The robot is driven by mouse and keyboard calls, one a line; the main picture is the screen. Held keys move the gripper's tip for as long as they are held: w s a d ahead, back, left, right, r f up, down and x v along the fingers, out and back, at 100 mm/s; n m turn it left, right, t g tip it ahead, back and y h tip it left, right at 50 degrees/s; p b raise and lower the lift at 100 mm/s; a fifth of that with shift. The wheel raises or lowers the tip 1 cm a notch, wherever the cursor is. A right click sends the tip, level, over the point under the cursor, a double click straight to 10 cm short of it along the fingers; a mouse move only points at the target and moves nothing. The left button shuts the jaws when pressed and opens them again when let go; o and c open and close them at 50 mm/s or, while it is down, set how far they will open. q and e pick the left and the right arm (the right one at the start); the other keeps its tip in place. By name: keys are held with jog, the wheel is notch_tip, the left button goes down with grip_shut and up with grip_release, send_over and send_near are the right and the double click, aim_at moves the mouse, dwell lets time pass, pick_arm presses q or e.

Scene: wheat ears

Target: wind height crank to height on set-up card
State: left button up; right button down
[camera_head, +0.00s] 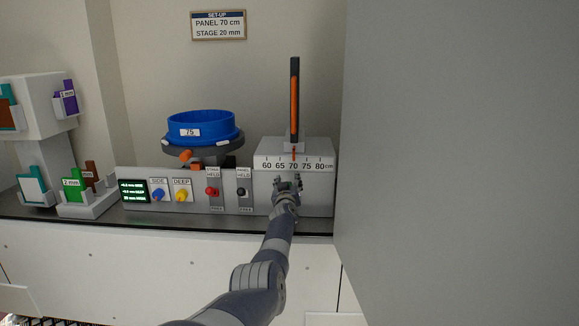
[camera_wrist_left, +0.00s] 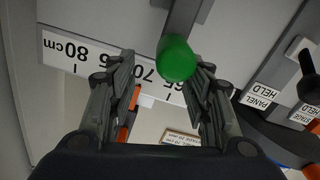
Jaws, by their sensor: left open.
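The set-up card (camera_head: 218,25) on the wall reads PANEL 70 cm and STAGE 20 mm. A grey box carries a cm scale (camera_head: 280,164) from 60 to 80, with an orange pointer (camera_head: 293,152) near 70. In the left wrist view a round green knob (camera_wrist_left: 176,58) sits on a grey bar in front of the upside-down scale (camera_wrist_left: 66,51); I cannot tell whether it is the crank's handle. My left gripper (camera_head: 287,182) is open before the box, its fingers (camera_wrist_left: 163,78) on either side of the green knob without visible grip. My right gripper is out of view.
Left of the box are PANEL HELD and STAGE HELD levers (camera_head: 242,192), blue SIDE and yellow DEEP knobs (camera_head: 181,194), and a blue pan (camera_head: 202,123) labelled 75. Racks of coloured tags (camera_head: 86,200) stand far left. A large grey surface (camera_head: 460,160) blocks the right.

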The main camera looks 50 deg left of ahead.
pick_arm(q)
notch_tip(320, 180, up, 7)
jog(key=shift+w+d+r, duration=0.1)
jog(key=shift+w+r, duration=0.05)
dwell(0.4)
dwell(0.5)
